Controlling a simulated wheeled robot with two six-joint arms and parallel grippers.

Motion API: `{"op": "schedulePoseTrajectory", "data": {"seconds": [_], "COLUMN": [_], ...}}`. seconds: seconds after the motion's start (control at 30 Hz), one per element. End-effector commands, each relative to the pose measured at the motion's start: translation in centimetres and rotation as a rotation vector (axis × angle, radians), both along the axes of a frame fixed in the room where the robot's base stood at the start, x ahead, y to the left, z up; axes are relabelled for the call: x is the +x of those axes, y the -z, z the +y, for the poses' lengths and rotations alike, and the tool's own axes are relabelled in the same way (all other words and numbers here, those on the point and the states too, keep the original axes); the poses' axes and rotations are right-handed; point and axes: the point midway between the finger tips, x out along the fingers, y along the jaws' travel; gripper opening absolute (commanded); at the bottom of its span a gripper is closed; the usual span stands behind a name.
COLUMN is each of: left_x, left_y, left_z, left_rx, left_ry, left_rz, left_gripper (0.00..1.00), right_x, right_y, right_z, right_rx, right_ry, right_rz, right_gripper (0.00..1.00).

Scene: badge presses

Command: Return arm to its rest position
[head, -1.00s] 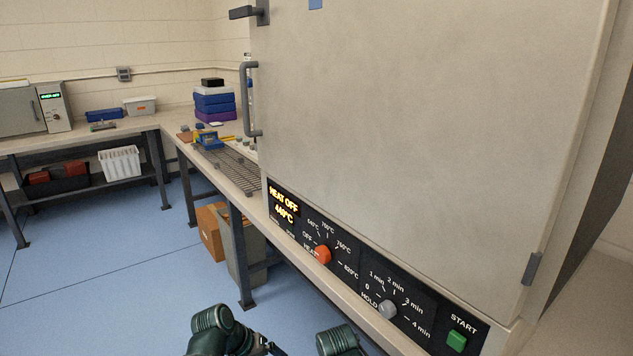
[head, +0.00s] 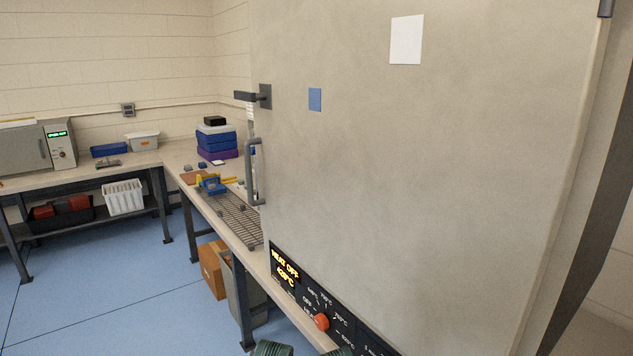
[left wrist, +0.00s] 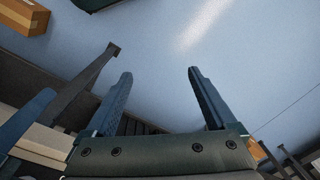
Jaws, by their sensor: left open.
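My left gripper (left wrist: 160,97) shows in the left wrist view with its two dark fingers spread apart and nothing between them. Blue floor lies beyond the fingertips. In the head view only rounded dark green parts of my arms (head: 273,348) show at the bottom edge, in front of the furnace bench. My right gripper is not seen.
A large grey furnace (head: 420,170) fills the right side, its door shut, with a handle (head: 252,172) and an orange heat knob (head: 321,321). Its display (head: 285,270) reads HEAT OFF. A wire rack (head: 232,218) lies on the bench left of it. Blue floor (head: 110,290) is open at left.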

Motion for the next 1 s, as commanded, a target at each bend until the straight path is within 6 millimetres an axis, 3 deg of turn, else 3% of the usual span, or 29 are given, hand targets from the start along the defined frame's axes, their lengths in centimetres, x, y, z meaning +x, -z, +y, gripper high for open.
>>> {"op": "schedulePoseTrajectory", "data": {"seconds": [0.03,0.2,0.3,1.0], "left_x": [-0.5,-1.6,-2.0,-2.4], "left_y": [-3.3,-7.0,-8.2,-8.7], "left_z": [-0.8,-2.4,-3.0,-3.5], "left_rx": [0.007,0.029,0.037,0.044], "left_ry": [0.024,0.078,0.097,0.112], "left_rz": [0.006,0.023,0.029,0.034], "left_gripper": [0.9,0.9,0.9,0.9], "right_x": [0.0,0.0,0.0,0.0], "right_y": [-3.3,-6.9,-8.1,-8.6], "right_z": [0.0,0.0,0.0,0.0], "right_rx": [0.0,0.0,0.0,0.0], "right_ry": [0.0,0.0,0.0,0.0], "right_rz": [0.0,0.0,0.0,0.0], "right_gripper": [0.0,0.0,0.0,0.0]}}
